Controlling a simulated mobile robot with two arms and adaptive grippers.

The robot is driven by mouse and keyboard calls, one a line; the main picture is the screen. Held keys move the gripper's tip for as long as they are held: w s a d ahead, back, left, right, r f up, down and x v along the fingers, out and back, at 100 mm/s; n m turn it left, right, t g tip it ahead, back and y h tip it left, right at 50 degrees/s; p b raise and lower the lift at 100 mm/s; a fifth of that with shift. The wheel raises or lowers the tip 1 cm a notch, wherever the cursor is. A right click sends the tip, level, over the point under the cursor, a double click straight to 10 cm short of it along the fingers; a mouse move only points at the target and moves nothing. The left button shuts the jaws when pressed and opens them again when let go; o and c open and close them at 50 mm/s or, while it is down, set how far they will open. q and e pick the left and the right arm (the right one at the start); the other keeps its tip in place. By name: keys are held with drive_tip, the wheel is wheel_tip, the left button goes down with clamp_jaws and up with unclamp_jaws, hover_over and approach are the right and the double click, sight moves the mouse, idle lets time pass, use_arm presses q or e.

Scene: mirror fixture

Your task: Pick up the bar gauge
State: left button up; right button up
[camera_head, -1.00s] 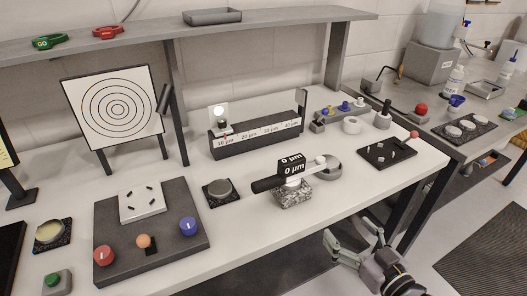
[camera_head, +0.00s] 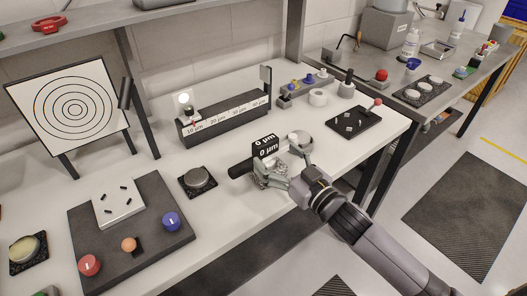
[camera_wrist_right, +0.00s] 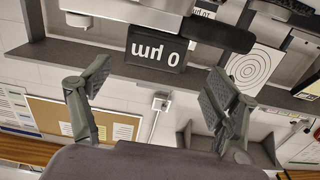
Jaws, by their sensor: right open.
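The bar gauge (camera_head: 265,147) has a black display block reading "0 µm" and a black handle (camera_head: 240,170) pointing left. It rests on a speckled stone block near the table's front edge, which is partly hidden by my right gripper. My right gripper (camera_head: 283,163) is open at the front right side of the gauge, its fingers close to the display block and stone. In the right wrist view the gauge's display (camera_wrist_right: 157,47) appears upside down, beyond and between the two open fingers (camera_wrist_right: 155,85). No contact with the fingers shows. My left gripper is not in view.
A dark block marked in µm steps (camera_head: 225,122) stands behind the gauge. A round grey pad (camera_head: 198,179) lies to its left. A dark tray (camera_head: 355,121) with small parts lies right. A grey board (camera_head: 130,230) with coloured knobs fills the left front.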

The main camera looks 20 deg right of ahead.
sight(269, 146)
drive_tip(key=shift+w+a, duration=0.15)
drive_tip(key=shift+w, duration=0.45)
drive_tip(key=x, duration=0.1)
drive_tip(key=p+x, duration=0.1)
drive_tip(key=x, duration=0.2)
drive_tip(key=shift+w+d+r+p, duration=0.15)
drive_tip(key=shift+w+d+p, duration=0.1)
drive_tip(key=shift+w+p, duration=0.1)
drive_tip(key=shift+w+a, duration=0.15)
drive_tip(key=shift+w, duration=0.1)
drive_tip(key=shift+s, duration=0.1)
drive_tip(key=shift+c, duration=0.2)
drive_tip(key=shift+c, duration=0.6)
drive_tip(key=c, duration=1.3)
drive_tip(key=shift+c, duration=0.7)
